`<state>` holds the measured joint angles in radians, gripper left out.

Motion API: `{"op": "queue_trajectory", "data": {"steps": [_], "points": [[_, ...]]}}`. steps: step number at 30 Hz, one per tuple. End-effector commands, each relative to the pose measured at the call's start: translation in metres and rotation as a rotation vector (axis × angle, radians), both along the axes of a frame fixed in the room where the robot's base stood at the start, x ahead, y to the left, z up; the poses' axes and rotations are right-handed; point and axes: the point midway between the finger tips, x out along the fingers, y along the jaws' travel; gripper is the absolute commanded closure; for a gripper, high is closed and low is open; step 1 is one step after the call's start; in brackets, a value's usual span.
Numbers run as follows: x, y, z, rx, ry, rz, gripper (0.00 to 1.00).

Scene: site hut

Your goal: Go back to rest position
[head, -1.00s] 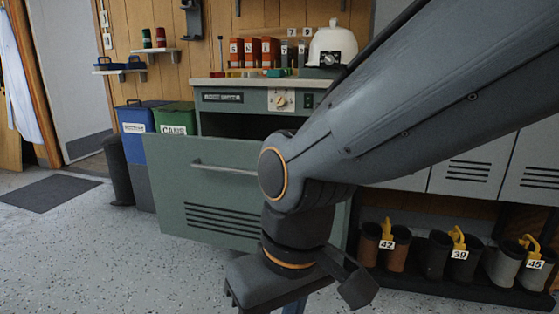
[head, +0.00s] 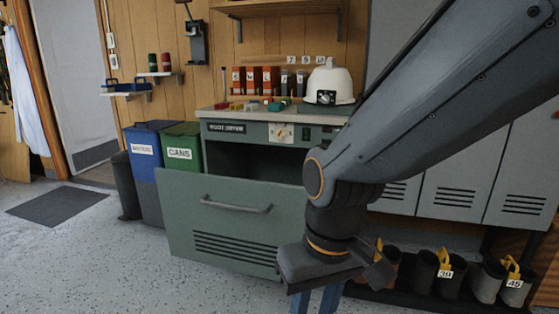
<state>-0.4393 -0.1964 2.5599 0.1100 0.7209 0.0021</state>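My gripper (head: 316,301) hangs low at the bottom of the head view, in front of the right part of the open drawer front. The arm covers the right end of the drawer.
A blue bin (head: 143,150) and a green cans bin (head: 180,153) stand left of the dryer. Grey lockers (head: 452,190) and several boots (head: 487,280) are at right. Floor at left is clear, with a dark mat (head: 57,205).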

Motion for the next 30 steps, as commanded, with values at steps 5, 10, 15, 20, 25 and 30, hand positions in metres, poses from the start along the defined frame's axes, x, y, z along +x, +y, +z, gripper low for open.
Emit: {"op": "queue_trajectory", "data": {"steps": [5,10,15,20,25,30], "points": [[-0.001,-0.024,0.041,-0.019,0.006,-0.069,0.7],[-0.001,-0.047,0.071,-0.033,0.011,-0.13,0.7],[-0.004,-0.071,0.101,-0.046,0.017,-0.191,0.7],[-0.008,-0.093,0.129,-0.059,0.024,-0.249,0.7],[-0.015,-0.117,0.157,-0.071,0.033,-0.305,0.7],[-0.02,-0.134,0.175,-0.077,0.038,-0.347,0.7]]}}
